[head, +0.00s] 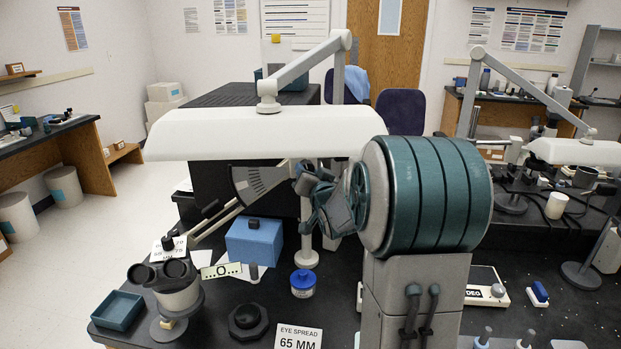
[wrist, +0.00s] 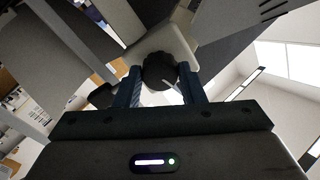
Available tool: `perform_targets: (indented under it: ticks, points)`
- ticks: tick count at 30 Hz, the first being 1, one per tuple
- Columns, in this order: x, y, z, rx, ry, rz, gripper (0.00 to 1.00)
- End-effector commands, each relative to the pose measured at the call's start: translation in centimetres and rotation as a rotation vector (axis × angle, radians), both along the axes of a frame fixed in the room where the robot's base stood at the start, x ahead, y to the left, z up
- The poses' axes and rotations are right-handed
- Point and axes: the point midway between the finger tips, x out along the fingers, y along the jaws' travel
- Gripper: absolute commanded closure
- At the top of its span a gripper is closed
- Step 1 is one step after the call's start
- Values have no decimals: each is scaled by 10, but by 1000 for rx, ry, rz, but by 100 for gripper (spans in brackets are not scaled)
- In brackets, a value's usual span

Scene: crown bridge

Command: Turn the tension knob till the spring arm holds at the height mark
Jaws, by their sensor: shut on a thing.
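My gripper (head: 312,190) is in the middle of the head view, in front of the upper end of the spring arm. In the wrist view my gripper (wrist: 160,88) has its two blue fingers on either side of a dark round tension knob (wrist: 158,68), shut on it. A pale line shows beside the knob's lower edge. In the head view the knob is hidden behind my gripper. The pale spring arm (head: 225,215) slopes down to the left from there. A grey fan-shaped scale plate (head: 258,179) with dark marks sits just above it. I cannot read which mark it holds at.
Below stand a binocular eyepiece unit (head: 176,285), a blue box (head: 254,243), a blue-lidded jar (head: 303,284), a black knob-like base (head: 247,321) and a teal tray (head: 118,311). A card (head: 298,338) reads "EYE SPREAD 65 MM". A long white lamp (head: 250,133) hangs above.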

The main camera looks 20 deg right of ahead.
Motion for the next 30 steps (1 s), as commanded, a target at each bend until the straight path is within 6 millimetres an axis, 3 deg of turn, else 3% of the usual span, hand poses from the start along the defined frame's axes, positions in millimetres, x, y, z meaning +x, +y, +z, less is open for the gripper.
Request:
perform_targets:
  ticks: [8,19,20,22,30]
  points:
    - [0,0,0,186,-27,-1,87]
    - [0,0,0,209,-30,-1,87]
    - [0,0,0,209,-30,-1,61]
    - [0,0,0,208,-30,-1,42]
    - [0,0,0,207,-30,0,42]
